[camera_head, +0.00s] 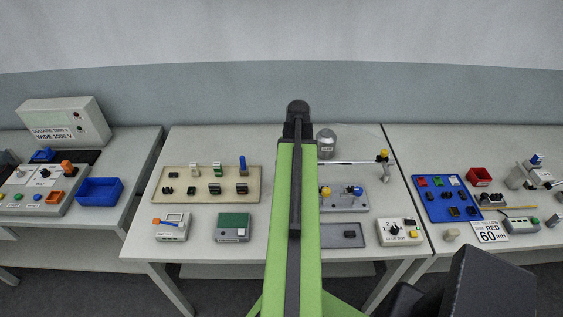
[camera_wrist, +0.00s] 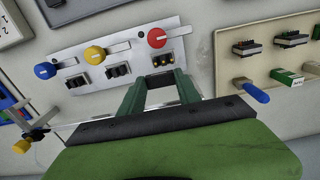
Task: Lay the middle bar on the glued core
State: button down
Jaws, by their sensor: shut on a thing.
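My gripper (camera_wrist: 161,80) shows in the wrist view, its two dark green fingers a little apart. A small dark piece, the middle bar (camera_wrist: 163,79), seems to lie between the fingertips; its outline is hard to make out. Close in front is a black core with yellow spots (camera_wrist: 163,60), the glued core, below the red knob (camera_wrist: 157,38) on the grey plate (camera_wrist: 95,62). I cannot tell whether bar and core touch. In the head view my arm hides the gripper, the glued core and the red knob; the grey plate (camera_head: 342,204) shows partly.
Two other black cores sit on the plate beside the yellow knob (camera_wrist: 94,55) and blue knob (camera_wrist: 45,71). A beige board (camera_head: 210,173) with several small parts and a blue-handled piece (camera_head: 242,165) stands left. A thin horizontal rod (camera_head: 345,162) runs behind the plate.

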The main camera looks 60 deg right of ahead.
jog(key=shift+w+a, duration=0.1)
jog(key=shift+w, duration=0.1)
jog(key=shift+w+a+f, duration=0.1)
jog(key=shift+w+a, duration=0.05)
jog(key=shift+w, duration=0.05)
jog(key=shift+s+f+b, duration=0.1)
jog(key=shift+f+b, duration=4.15)
jog(key=shift+b, duration=0.1)
jog(key=c, duration=0.8)
grip_release()
jog(key=shift+o, duration=0.2)
jog(key=shift+r, duration=0.1)
notch_tip(320, 180, up, 17)
jog(key=p, duration=1.7)
jog(key=shift+r, duration=0.15)
